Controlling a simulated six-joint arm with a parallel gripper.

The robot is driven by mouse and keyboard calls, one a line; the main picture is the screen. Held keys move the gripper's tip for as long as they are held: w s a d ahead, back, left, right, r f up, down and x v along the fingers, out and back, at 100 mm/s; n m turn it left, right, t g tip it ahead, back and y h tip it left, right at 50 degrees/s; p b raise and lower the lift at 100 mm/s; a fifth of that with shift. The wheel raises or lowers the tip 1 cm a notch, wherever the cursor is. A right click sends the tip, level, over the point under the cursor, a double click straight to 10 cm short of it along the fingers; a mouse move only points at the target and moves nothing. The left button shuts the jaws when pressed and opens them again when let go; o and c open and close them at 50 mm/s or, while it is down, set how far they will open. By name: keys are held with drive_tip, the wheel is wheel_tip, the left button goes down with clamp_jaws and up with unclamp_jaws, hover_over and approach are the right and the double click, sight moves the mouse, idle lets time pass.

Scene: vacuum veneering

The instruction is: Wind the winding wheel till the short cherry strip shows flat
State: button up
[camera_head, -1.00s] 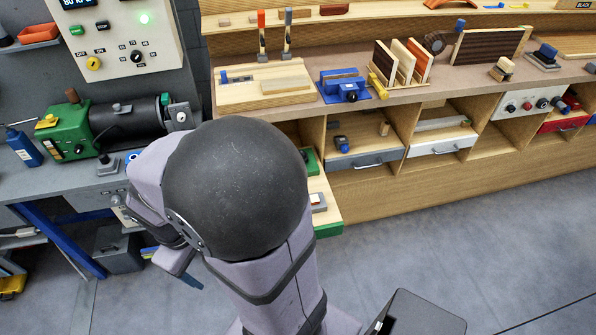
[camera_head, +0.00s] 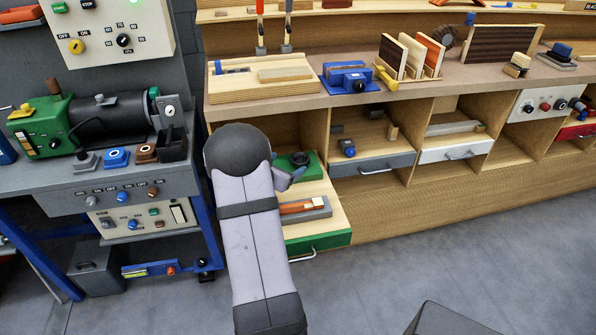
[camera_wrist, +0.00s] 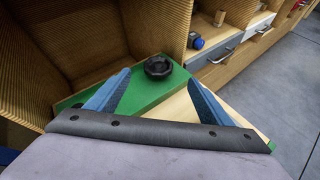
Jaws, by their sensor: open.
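A black round wheel (camera_head: 299,158), which looks like the winding wheel, sits on a green block (camera_head: 312,168) at the back of a pulled-out unit in the lower left cubby. In the wrist view the wheel (camera_wrist: 158,66) lies just beyond and between my fingertips, not held. My gripper (camera_wrist: 160,78) is open and empty, with blue fingers spread; it also shows in the head view (camera_head: 290,178), partly hidden by my arm. A reddish-orange strip (camera_head: 298,208), perhaps the cherry strip, lies in a grey holder (camera_head: 318,212) in front. I cannot tell whether it is flat.
Wooden cubby walls (camera_wrist: 153,20) stand close around the green block. Grey (camera_head: 373,165) and white (camera_head: 456,149) drawers sit to the right. The workbench (camera_head: 440,88) overhangs above. A control cabinet (camera_head: 135,197) stands at the left. The floor in front is clear.

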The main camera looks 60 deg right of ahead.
sight(299, 158)
drive_tip(key=d+f+n, duration=0.1)
drive_tip(key=d+f+n+t+b, duration=0.1)
drive_tip(key=d+f, duration=0.1)
drive_tip(key=shift+w+d+f+n+h, duration=0.15)
drive_tip(key=shift+d+n+h, duration=0.15)
drive_tip(key=shift+h, duration=0.1)
drive_tip(key=shift+d, duration=0.1)
drive_tip(key=shift+x, duration=3.5)
drive_tip(key=shift+w, duration=0.1)
drive_tip(key=c, duration=1.1)
